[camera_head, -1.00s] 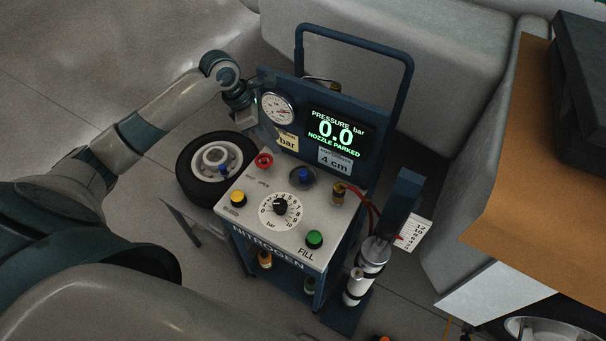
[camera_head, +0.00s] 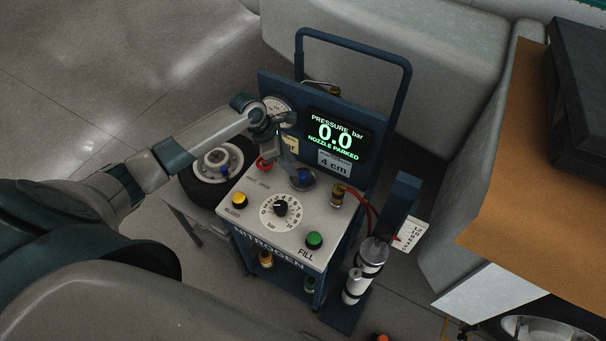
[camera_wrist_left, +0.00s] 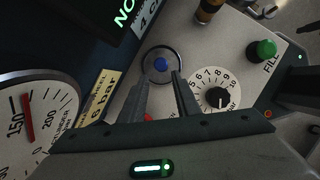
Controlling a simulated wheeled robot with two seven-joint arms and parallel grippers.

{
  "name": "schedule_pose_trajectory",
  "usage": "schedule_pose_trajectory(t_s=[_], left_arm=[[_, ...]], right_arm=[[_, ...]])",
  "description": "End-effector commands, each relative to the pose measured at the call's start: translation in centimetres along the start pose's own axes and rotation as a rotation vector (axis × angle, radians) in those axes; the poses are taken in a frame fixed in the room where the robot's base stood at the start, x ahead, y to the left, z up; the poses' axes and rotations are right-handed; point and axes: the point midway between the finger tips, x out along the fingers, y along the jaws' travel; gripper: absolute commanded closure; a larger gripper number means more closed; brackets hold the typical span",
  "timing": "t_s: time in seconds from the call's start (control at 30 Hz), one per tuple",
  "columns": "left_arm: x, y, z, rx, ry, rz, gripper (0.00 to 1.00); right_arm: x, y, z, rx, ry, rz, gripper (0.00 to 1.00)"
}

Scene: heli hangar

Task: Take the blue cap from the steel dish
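The blue cap (camera_head: 304,174) lies in the round steel dish (camera_head: 303,187) on top of the nitrogen cart. In the left wrist view the cap (camera_wrist_left: 161,64) sits near the middle of the dish (camera_wrist_left: 151,55). My left gripper (camera_head: 287,160) is over the cart's top, beside and above the dish. In the left wrist view its two fingers (camera_wrist_left: 160,82) are apart, with nothing between them, and point toward the dish. The cap is just beyond the fingertips. My right gripper is not in view.
The cart's panel (camera_head: 338,140) with gauge and display rises behind the dish. A wheel (camera_head: 214,165) lies left of the cart.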

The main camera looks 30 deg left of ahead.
Motion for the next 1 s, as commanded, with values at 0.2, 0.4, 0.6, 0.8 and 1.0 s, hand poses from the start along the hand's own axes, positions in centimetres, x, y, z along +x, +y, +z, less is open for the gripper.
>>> schedule_pose_trajectory(t_s=[0.2,0.4,0.6,0.8,1.0], left_arm=[[1.6,0.1,0.1,0.000,0.000,0.001,0.71],[1.6,0.0,0.0,0.001,0.000,0.001,0.71],[1.8,0.0,0.1,0.000,0.000,0.000,0.71],[3.5,-0.3,0.9,-0.001,0.001,-0.002,0.71],[5.9,-0.3,1.1,-0.001,0.001,-0.001,0.71]], right_arm=[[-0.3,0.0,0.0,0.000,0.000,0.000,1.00],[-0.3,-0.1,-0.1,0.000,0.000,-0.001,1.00],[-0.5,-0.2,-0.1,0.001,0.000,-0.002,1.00],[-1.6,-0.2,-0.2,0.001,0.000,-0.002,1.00],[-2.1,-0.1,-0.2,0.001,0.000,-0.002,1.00]])
